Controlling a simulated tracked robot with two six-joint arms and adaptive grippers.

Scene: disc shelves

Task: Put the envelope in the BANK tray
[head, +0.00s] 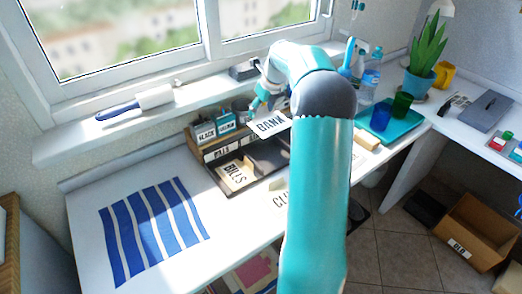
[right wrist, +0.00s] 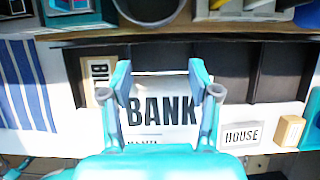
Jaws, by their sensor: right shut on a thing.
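The white envelope marked BANK (head: 270,125) is held in the air by my right gripper (head: 266,103) above the dark tray unit (head: 262,176). In the right wrist view the envelope (right wrist: 160,112) sits between the two fingers of the gripper (right wrist: 160,84), which is shut on it. The unit's open compartments lie behind it. A BILLS envelope (head: 232,175) lies in the unit's left compartment. The small labels on the unit's back are hard to read, and my arm hides its right part. My left gripper is out of view.
A HOUSE envelope (right wrist: 241,135) lies in front of the unit, beside a small wooden block (right wrist: 289,131). Small boxes (head: 215,128) and a dark cup (head: 240,108) stand behind the unit. A blue striped cloth (head: 152,228) lies left. A teal tray (head: 402,128) with cups stands right.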

